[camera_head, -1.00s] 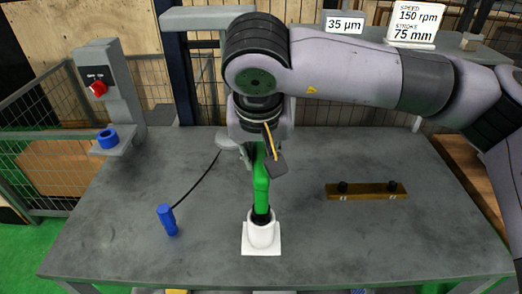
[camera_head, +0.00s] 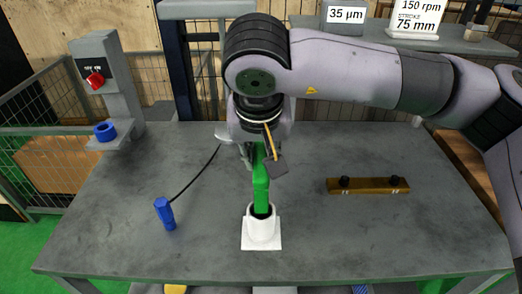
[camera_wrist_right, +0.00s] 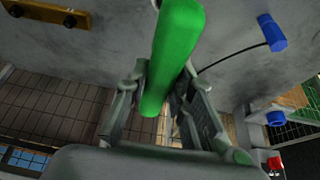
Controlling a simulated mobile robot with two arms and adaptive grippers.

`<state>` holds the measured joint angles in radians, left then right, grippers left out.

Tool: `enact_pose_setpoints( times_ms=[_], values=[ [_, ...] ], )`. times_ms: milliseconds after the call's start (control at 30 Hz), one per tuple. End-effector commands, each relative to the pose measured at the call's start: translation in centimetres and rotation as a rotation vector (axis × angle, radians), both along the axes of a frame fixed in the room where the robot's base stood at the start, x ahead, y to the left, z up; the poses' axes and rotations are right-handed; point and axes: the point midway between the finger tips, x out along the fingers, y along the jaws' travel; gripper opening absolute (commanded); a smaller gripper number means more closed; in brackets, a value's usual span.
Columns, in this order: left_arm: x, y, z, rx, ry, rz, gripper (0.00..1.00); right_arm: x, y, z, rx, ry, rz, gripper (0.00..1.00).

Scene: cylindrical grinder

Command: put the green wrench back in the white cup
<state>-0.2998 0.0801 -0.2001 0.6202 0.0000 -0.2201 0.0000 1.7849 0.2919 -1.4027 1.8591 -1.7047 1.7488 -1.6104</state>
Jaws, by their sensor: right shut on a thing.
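The green wrench (camera_head: 261,190) stands nearly upright, its lower end inside the mouth of the white cup (camera_head: 262,232). The cup stands on its square white base near the front middle of the table. My right gripper (camera_head: 262,158) is shut on the upper part of the wrench, above the cup. The wrench's lower end is hidden by the cup wall. My left gripper is not in view.
A blue tool (camera_head: 165,213) with a black cable lies left of the cup on the grey table (camera_head: 330,240). A brown bar (camera_head: 368,186) with black knobs lies to the right. A grey post with a red knob (camera_head: 95,80) and a blue ring (camera_head: 105,132) stands back left.

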Motion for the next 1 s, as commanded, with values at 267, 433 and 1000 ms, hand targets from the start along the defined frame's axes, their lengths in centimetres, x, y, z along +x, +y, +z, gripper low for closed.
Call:
enact_pose_setpoints(
  times_ms=[267,433,1000],
  values=[
    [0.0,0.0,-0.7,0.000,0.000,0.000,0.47,0.0,0.0,-0.7,0.001,-0.002,0.000,0.00],
    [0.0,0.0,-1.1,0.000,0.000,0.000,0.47,0.0,0.0,-1.1,0.001,-0.002,0.000,0.00],
    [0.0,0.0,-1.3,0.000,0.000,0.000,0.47,0.0,0.0,-1.4,0.000,-0.001,0.000,0.46]
  ],
)
